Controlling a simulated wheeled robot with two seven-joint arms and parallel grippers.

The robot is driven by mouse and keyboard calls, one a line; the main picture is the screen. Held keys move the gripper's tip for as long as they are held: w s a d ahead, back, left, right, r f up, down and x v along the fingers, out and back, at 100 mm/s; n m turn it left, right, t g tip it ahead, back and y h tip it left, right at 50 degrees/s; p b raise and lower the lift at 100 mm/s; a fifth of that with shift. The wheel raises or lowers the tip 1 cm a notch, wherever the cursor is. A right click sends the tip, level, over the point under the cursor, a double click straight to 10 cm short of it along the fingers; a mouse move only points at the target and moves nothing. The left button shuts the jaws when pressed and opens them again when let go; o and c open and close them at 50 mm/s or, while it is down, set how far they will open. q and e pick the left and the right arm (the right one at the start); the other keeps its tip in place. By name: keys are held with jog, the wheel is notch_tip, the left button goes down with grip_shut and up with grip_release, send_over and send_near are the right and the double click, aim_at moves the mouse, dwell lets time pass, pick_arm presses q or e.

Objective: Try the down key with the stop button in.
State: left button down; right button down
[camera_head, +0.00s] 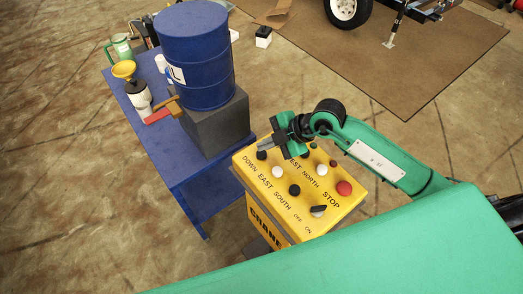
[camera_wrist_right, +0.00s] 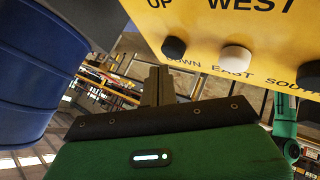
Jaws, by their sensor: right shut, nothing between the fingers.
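The yellow crane control box (camera_head: 284,215) stands in the middle of the head view. Its black down key (camera_head: 262,155) is at the left corner, above the word DOWN; it also shows in the right wrist view (camera_wrist_right: 173,47). The red stop button (camera_head: 344,187) is at the box's right side; I cannot tell whether it is pressed in. My right gripper (camera_head: 264,146) is shut and empty, with its fingertips close to the down key. In the right wrist view the fingers (camera_wrist_right: 158,85) appear just short of the key; contact is not clear. My left gripper is not in view.
A white east key (camera_head: 278,172) and a black south key (camera_head: 295,190) sit beside the down key. An OFF/ON switch (camera_head: 318,211) is at the near corner. A blue drum (camera_head: 195,55) on a grey block (camera_head: 215,122) stands close left, on a blue table (camera_head: 190,175).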

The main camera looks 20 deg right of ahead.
aim_at(266, 153)
notch_tip(266, 153, up, 5)
jog(key=p, duration=0.4)
jog(key=shift+r+p, duration=0.1)
jog(key=shift+p, duration=0.25)
